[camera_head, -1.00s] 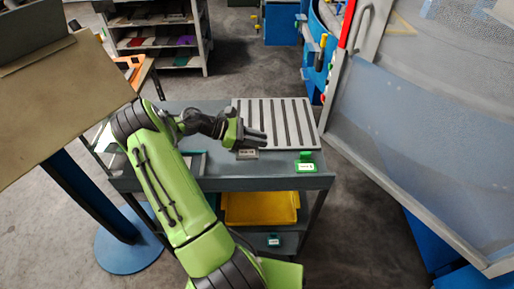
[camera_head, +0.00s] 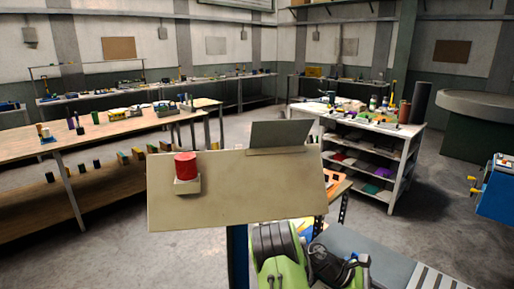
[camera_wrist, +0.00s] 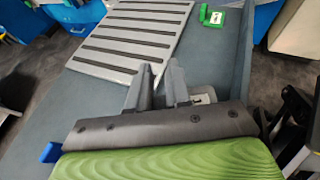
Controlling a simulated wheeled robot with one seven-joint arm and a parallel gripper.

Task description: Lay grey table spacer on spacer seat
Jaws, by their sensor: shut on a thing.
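My gripper (camera_wrist: 160,78) is low over the grey cart top (camera_wrist: 95,95) in the wrist view, its two grey fingers close together. It is shut on a grey piece, which I take to be the grey table spacer; the fingers hide most of it. A small light-grey piece with dark openings (camera_wrist: 205,96) shows just right of the fingers; I cannot tell whether it is part of the held piece. A grey slotted plate (camera_wrist: 150,18) lies on the cart beyond the fingertips. I cannot make out the spacer seat for certain.
A green-framed tag (camera_wrist: 210,16) sits on the cart right of the slotted plate. In the head view, a tilted beige panel (camera_head: 250,195) with a red button (camera_head: 186,165) stands in front. A white shelf unit (camera_head: 360,150) and long wooden benches (camera_head: 110,135) stand behind.

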